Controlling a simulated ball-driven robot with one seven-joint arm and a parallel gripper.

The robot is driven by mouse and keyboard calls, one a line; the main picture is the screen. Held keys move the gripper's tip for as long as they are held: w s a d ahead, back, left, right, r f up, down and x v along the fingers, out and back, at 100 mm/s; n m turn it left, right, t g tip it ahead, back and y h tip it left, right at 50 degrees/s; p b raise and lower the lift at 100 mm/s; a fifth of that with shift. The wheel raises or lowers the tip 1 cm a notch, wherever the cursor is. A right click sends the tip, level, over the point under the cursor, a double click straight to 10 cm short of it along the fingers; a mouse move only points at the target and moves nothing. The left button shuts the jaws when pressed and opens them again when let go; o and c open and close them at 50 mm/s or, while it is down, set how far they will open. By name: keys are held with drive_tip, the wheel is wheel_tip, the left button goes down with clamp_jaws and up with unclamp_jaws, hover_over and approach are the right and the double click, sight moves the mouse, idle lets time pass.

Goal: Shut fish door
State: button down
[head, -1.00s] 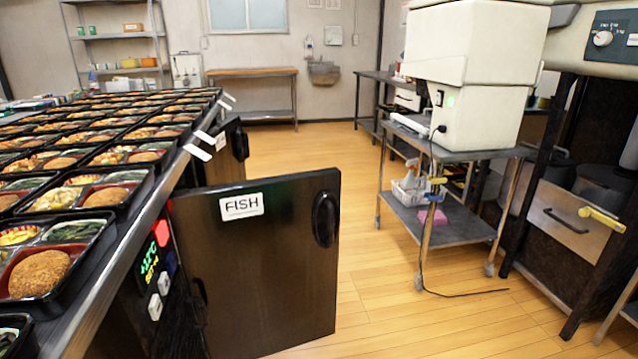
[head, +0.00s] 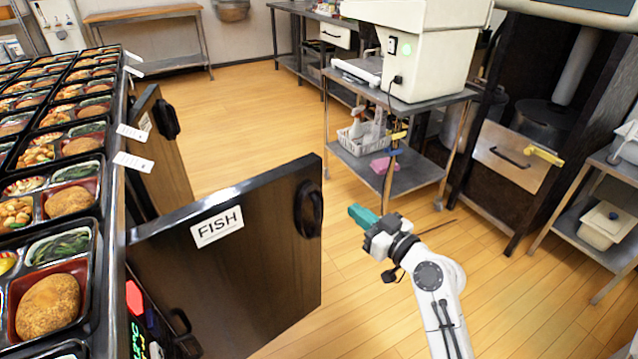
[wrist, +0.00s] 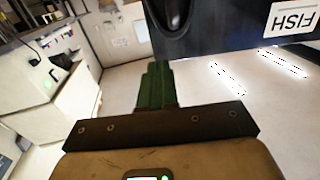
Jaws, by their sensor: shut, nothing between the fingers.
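The fish door (head: 270,265) is a dark panel standing open, swung out from the counter front into the aisle. It bears a white FISH label (head: 217,227) and a black handle (head: 308,209) near its free edge. My gripper (head: 356,212) is shut and empty, with green fingers, just right of the door's free edge in the head view. The wrist view shows the green fingers (wrist: 157,86) closed together, with the door (wrist: 225,28) and its handle (wrist: 172,14) close ahead. The fingers appear apart from the door, though the exact gap is unclear.
A second dark door (head: 160,145) stands open behind the fish door. Bento trays (head: 68,205) cover the counter at left. A wheeled metal cart (head: 400,180) with a white machine stands beyond my gripper. Wooden floor is free between door and cart.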

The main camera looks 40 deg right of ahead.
sight(316, 181)
drive_tip(key=w, duration=0.8)
drive_tip(key=w+d, duration=0.1)
drive_tip(key=w, duration=0.3)
drive_tip(key=shift+d, duration=0.1)
